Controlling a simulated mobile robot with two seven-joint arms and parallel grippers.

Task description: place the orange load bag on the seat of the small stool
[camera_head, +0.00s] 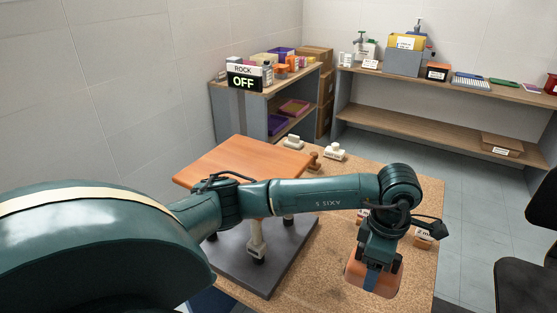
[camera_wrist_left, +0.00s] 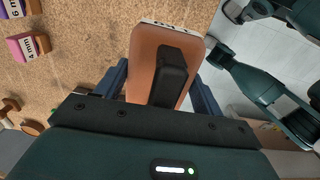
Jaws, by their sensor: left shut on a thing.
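The orange load bag (camera_head: 356,272) hangs in my left gripper (camera_head: 378,275) over the right front part of the cork-topped table. In the left wrist view the bag (camera_wrist_left: 147,58), with a black strap handle, sits between the blue fingers of the gripper (camera_wrist_left: 165,85), which is shut on it. The small stool (camera_head: 245,157) has a flat orange-brown wooden seat and pale legs on a dark grey plate (camera_head: 270,272). The bag is to the right of the stool, apart from it. My left forearm crosses in front of the seat and hides its near edge.
A sign (camera_head: 244,78) reads ROCK OFF behind the stool. White pieces (camera_head: 334,151) and a brown wooden piece (camera_head: 314,160) stand on the table (camera_head: 420,205) behind my arm. Small labelled blocks (camera_wrist_left: 28,46) lie near the bag. Shelves (camera_head: 440,88) line the back; a dark chair (camera_head: 525,285) is right.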

